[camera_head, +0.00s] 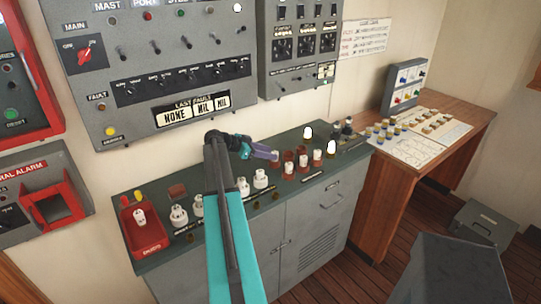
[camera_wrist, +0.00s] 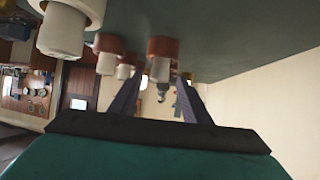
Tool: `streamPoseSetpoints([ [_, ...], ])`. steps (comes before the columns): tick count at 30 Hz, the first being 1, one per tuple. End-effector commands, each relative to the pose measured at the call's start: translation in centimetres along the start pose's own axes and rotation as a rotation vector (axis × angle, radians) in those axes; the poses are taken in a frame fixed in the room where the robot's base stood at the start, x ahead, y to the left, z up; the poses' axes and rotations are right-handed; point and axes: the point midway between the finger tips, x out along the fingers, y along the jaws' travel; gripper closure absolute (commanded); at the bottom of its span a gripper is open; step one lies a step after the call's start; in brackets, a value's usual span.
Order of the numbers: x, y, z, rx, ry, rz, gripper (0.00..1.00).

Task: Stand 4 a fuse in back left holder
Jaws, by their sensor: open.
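My gripper (camera_head: 272,157) reaches over the grey cabinet top, with its fingertips close to the left end of a group of red-brown pieces with white parts (camera_head: 288,167). In the wrist view my open gripper (camera_wrist: 158,88) has a white piece with a red-brown base (camera_wrist: 161,68) between or just beyond its fingers; contact cannot be told. More white and red-brown pieces (camera_wrist: 107,60) show behind it. Several white round fuse-like pieces (camera_head: 260,179) stand along the cabinet's front. I cannot tell which piece is the back left holder; my arm hides part of the row.
A red tray (camera_head: 150,240) with a white piece in it sits at the cabinet's left end. Lit lamps (camera_head: 308,132) and dark knobs stand to the right of the gripper. The grey switch panel (camera_head: 150,70) rises behind. A wooden desk (camera_head: 440,130) adjoins at right.

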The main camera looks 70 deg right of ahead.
Motion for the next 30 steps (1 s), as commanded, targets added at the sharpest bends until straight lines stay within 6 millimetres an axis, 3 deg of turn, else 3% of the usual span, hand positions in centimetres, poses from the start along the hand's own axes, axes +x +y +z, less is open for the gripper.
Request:
streamPoseSetpoints([
  [18, -8.9, 0.0, 0.2, 0.000, 0.000, -0.001, 0.57],
  [30, -10.0, 0.0, 0.0, 0.000, 0.000, 0.000, 0.57],
])
